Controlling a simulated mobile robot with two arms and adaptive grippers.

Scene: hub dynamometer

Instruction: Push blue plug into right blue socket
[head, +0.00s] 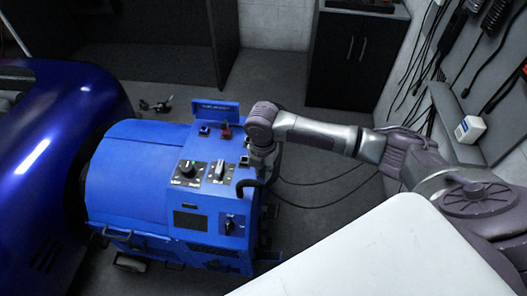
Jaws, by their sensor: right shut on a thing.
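The blue hub dynamometer (150,170) stands beside the car. On its top are a small dark socket (204,130) at the left, a red connector (225,130), and another small dark socket (245,160) at the right, close to my gripper. My right gripper (262,162) points down at the right edge of the top and is shut on a plug. The plug is mostly hidden by the gripper, and its blue colour does not show. A black curved cable piece (246,186) sticks out below the gripper. I cannot tell whether the plug touches a socket. My left gripper is out of view.
A knob panel (187,171) and a switch panel (220,171) sit on the machine's top, left of my gripper. A shiny blue car (50,150) is at the left. A white surface (400,250) fills the lower right.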

